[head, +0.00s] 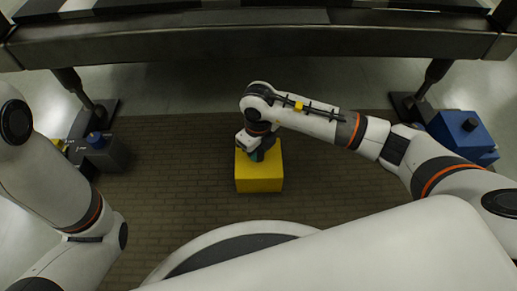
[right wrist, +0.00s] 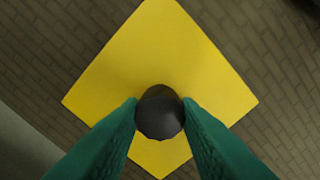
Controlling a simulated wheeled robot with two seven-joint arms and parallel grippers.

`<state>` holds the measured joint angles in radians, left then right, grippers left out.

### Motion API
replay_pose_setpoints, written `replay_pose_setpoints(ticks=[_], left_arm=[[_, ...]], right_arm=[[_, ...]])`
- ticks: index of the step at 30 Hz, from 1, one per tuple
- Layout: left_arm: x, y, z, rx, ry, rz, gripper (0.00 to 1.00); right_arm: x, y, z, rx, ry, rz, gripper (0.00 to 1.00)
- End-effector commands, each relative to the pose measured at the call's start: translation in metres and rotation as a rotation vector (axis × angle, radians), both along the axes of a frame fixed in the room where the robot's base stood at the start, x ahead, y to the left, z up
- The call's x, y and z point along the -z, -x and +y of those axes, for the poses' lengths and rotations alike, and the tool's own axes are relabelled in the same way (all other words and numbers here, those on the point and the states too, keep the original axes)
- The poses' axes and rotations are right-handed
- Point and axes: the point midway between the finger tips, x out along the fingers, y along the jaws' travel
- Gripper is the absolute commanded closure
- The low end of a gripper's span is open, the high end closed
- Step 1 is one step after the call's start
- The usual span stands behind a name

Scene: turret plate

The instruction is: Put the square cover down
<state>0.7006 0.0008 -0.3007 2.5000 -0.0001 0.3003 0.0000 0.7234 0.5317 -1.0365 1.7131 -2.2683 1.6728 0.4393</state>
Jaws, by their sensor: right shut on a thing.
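The square cover (head: 259,177) is yellow and shows in the middle of the head view, below my right gripper (head: 257,154). In the right wrist view the yellow cover (right wrist: 165,60) fills the middle, turned cornerwise, with a dark round knob (right wrist: 160,112) on it. The green fingers of my right gripper (right wrist: 160,115) are shut on the knob from both sides. I cannot tell whether the cover's underside touches anything. My left arm comes in at the left of the head view; its gripper is not visible.
A dark table or beam (head: 250,42) spans the top of the head view. A blue box with a knob (head: 462,132) stands at the right, and a grey-blue box (head: 100,152) at the left. The brick-patterned floor (head: 190,190) around the cover is clear.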

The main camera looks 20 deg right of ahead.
Motion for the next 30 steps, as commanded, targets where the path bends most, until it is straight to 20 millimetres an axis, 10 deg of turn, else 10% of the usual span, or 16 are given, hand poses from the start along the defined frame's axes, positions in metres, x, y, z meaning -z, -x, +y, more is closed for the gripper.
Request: replay_pose_setpoints(ticks=[4, 5, 9, 20, 30], left_arm=[[0.002, 0.000, 0.000, 0.000, 0.000, 0.000, 0.64], [0.002, 0.000, 0.000, 0.000, 0.000, 0.000, 0.64], [0.002, 0.000, 0.000, 0.000, 0.000, 0.000, 0.64], [0.000, 0.000, 0.000, -0.001, 0.000, 0.000, 0.64], [-0.040, 0.000, 0.000, -0.001, 0.001, 0.001, 0.64]], right_arm=[[0.005, 0.000, 0.000, 0.000, 0.000, -0.001, 1.00], [0.005, 0.000, 0.000, 0.000, 0.000, 0.000, 0.69], [0.005, 0.000, 0.000, 0.000, 0.000, 0.000, 0.49], [0.001, 0.000, 0.000, 0.000, 0.000, 0.000, 0.49], [-0.048, 0.000, 0.000, -0.001, 0.000, 0.000, 0.49]])
